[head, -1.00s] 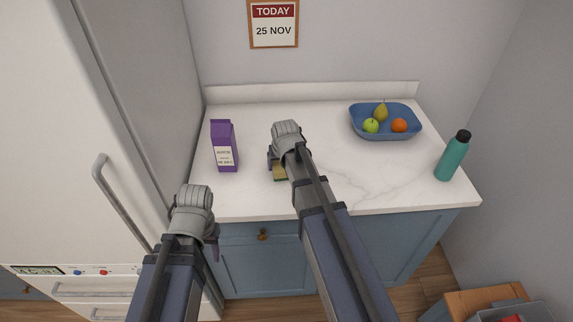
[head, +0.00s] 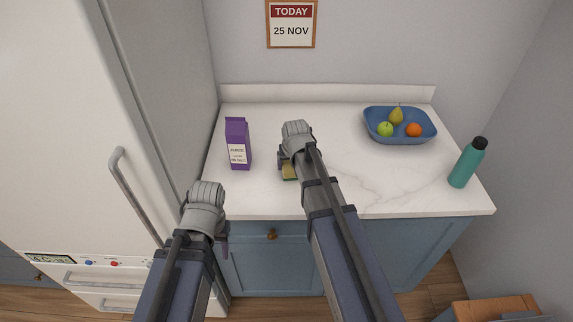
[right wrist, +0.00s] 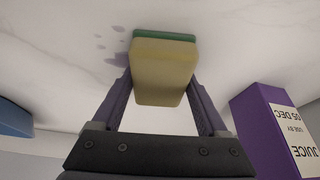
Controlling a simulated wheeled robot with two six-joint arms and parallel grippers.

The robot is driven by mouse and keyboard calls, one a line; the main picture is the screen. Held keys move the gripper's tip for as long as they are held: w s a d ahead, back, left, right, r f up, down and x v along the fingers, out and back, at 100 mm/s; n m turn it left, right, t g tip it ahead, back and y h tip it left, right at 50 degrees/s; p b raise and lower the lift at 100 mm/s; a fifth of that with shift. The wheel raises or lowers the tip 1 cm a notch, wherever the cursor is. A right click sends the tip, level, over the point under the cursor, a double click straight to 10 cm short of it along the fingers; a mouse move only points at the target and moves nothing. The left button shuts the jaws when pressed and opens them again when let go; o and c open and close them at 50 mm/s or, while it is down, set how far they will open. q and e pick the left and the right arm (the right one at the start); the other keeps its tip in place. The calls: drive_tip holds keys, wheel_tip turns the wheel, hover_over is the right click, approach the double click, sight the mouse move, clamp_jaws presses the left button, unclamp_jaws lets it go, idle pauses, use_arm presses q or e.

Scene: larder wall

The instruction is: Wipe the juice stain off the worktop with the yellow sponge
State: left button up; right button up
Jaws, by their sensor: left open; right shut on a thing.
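My right gripper (right wrist: 163,88) is shut on the yellow sponge (right wrist: 163,72), its fingers on either side. The sponge's green face is turned to the worktop (head: 350,185); I cannot tell whether it touches. In the head view the sponge (head: 289,174) shows partly behind my right wrist. The juice stain (right wrist: 118,50) shows as several pale purple spots beside the sponge in the right wrist view. In the head view my right arm hides it. My left gripper (head: 222,242) is open and empty, in front of the worktop's front edge at the left.
A purple juice carton (head: 238,143) stands upright left of the sponge. A blue bowl (head: 400,138) of fruit is at the back right. A teal bottle (head: 467,164) stands near the right edge. A fridge (head: 75,130) is on the left. The worktop's middle right is clear.

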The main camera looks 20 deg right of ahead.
drive_tip(key=shift+s+d, duration=0.15)
drive_tip(key=shift+d, duration=0.55)
drive_tip(key=shift+s+d, duration=0.15)
drive_tip(key=shift+d, duration=0.55)
drive_tip(key=shift+s+d+r, duration=0.1)
drive_tip(key=shift+s+d, duration=0.2)
drive_tip(key=shift+d, duration=0.65)
drive_tip(key=shift+s+d, duration=0.25)
drive_tip(key=shift+d, duration=0.65)
drive_tip(key=shift+s+d, duration=0.3)
drive_tip(key=shift+d, duration=0.65)
drive_tip(key=shift+s+d, duration=0.25)
drive_tip(key=shift+d, duration=0.7)
drive_tip(key=shift+w+a, duration=0.25)
drive_tip(key=shift+a, duration=0.75)
drive_tip(key=shift+w+a, duration=0.25)
drive_tip(key=shift+a, duration=0.75)
drive_tip(key=shift+w+a, duration=0.2)
drive_tip(key=shift+a, duration=0.45)
drive_tip(key=shift+w+a, duration=0.25)
drive_tip(key=shift+a, duration=0.45)
drive_tip(key=shift+w+a, duration=0.2)
drive_tip(key=shift+a, duration=0.45)
